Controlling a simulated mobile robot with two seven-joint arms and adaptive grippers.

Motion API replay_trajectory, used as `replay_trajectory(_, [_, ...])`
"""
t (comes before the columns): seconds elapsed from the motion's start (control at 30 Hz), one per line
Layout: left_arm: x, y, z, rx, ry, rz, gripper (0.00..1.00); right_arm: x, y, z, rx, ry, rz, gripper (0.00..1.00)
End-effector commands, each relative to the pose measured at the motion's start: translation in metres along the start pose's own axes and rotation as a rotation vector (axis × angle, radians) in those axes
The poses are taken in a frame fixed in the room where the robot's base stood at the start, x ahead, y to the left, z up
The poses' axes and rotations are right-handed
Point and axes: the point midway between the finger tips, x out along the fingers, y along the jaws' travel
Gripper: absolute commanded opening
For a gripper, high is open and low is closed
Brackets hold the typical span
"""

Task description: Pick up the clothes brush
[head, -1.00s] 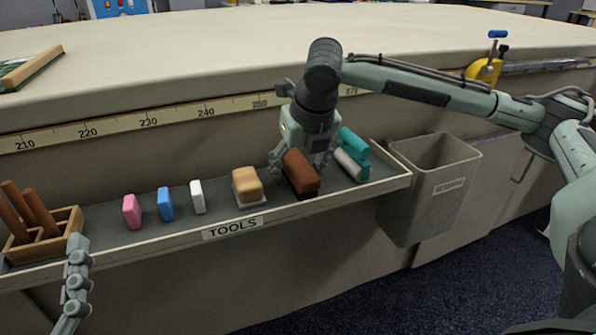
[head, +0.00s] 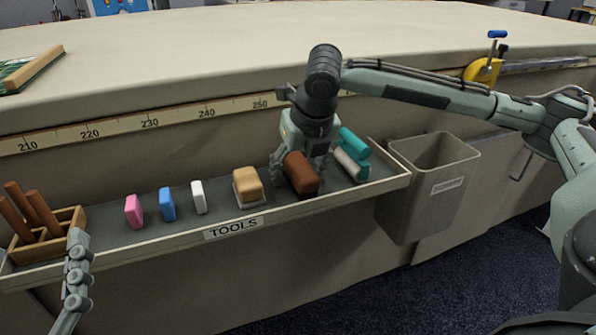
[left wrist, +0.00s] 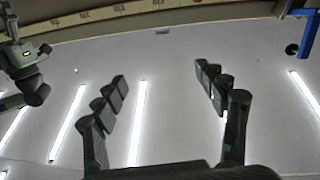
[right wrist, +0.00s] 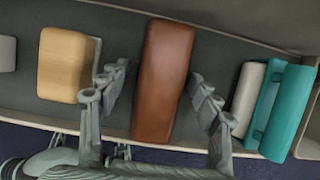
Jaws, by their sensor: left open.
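The clothes brush, a brown block with a dark underside (head: 301,176), lies in the tools tray (head: 150,242) below the table edge. In the right wrist view the brush (right wrist: 163,80) runs lengthwise between the fingers of my right gripper (right wrist: 160,97). This gripper (head: 300,162) points down at the tray, open, one finger on each side of the brush. A narrow gap shows between each finger and the brush. My left gripper (left wrist: 163,88) is open and empty. Part of it shows at the lower left of the head view.
A tan brush (head: 247,187) lies left of the brown one. A teal-and-white roller (head: 352,155) lies close on the right. Pink, blue and white blocks and a wooden holder (head: 66,218) are farther left. A grey bin (head: 432,190) hangs at the tray's right end.

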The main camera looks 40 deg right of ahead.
Motion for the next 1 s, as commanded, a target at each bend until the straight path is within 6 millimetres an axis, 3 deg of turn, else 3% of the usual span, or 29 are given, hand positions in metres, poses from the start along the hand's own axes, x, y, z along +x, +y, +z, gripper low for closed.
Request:
replay_trajectory(0.07, [0.0,0.0,0.0,0.0,0.0,0.0,0.72,0.0,0.0,0.0,0.0,0.0,0.0,0.53])
replay_trajectory(0.43, [0.0,0.0,0.0,0.0,0.0,0.0,0.72,0.0,0.0,0.0,0.0,0.0,0.0,0.07])
replay_trajectory(0.7, [-0.001,0.0,0.002,0.0,0.0,0.0,0.72,0.0,0.0,0.0,0.001,-0.001,0.0,0.06])
replay_trajectory(0.9, [-0.006,-0.001,0.016,0.0,0.0,0.0,0.72,-0.001,0.0,0.002,0.001,-0.004,0.001,0.06])
replay_trajectory(1.0, [-0.004,-0.005,0.023,0.012,-0.066,-0.008,0.72,-0.017,0.0,0.008,0.001,-0.003,0.002,0.06])
